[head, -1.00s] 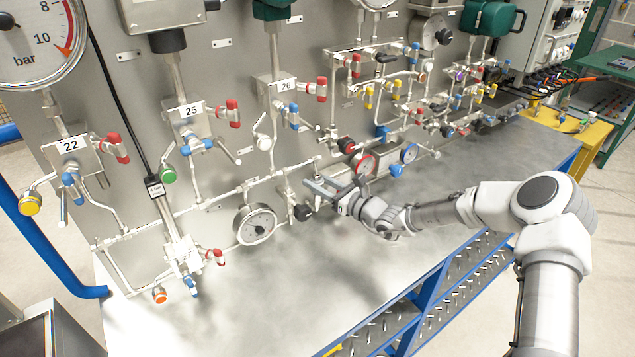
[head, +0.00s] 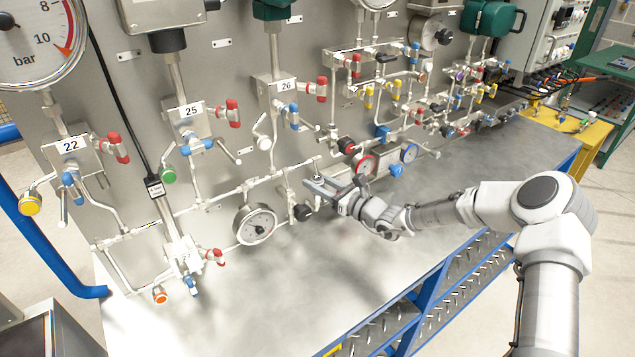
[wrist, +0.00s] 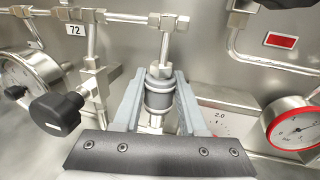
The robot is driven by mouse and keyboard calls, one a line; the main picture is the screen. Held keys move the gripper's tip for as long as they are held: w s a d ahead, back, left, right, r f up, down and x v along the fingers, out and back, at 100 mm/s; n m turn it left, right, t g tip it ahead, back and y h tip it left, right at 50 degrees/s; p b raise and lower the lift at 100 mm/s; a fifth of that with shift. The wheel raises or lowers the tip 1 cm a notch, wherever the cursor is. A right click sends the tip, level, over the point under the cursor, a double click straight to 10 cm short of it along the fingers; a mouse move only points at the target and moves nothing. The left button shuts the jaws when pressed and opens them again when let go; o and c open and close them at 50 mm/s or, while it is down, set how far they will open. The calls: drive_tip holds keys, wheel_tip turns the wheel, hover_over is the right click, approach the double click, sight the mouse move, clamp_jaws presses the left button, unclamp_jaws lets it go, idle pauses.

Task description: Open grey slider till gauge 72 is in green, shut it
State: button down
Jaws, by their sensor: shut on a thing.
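The grey slider (wrist: 159,92) is a ribbed grey collar on a vertical metal pipe, in the middle of the wrist view. My gripper (wrist: 157,88) is shut on it, one finger on each side; it also shows in the head view (head: 318,186) at the lower pipe run. A label 72 (wrist: 75,30) is on the panel at upper left of the wrist view. A round white-faced gauge (wrist: 28,82) is left of it, cut by the frame edge; it seems to be the gauge low on the panel in the head view (head: 255,225). Its needle and any green band are too small to read.
A black knob (wrist: 58,112) stands close left of my gripper. A red-rimmed gauge (wrist: 297,128) and a box marked 2.0 (wrist: 225,118) are at right. The grey bench top (head: 330,275) in front is clear.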

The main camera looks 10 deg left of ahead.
drive_tip(key=shift+s+f+b, duration=0.1)
drive_tip(key=shift+f+b, duration=1.05)
drive_tip(key=shift+f, duration=0.5)
drive_tip(key=shift+c, duration=2.3)
unclamp_jaws()
drive_tip(key=shift+r, duration=0.2)
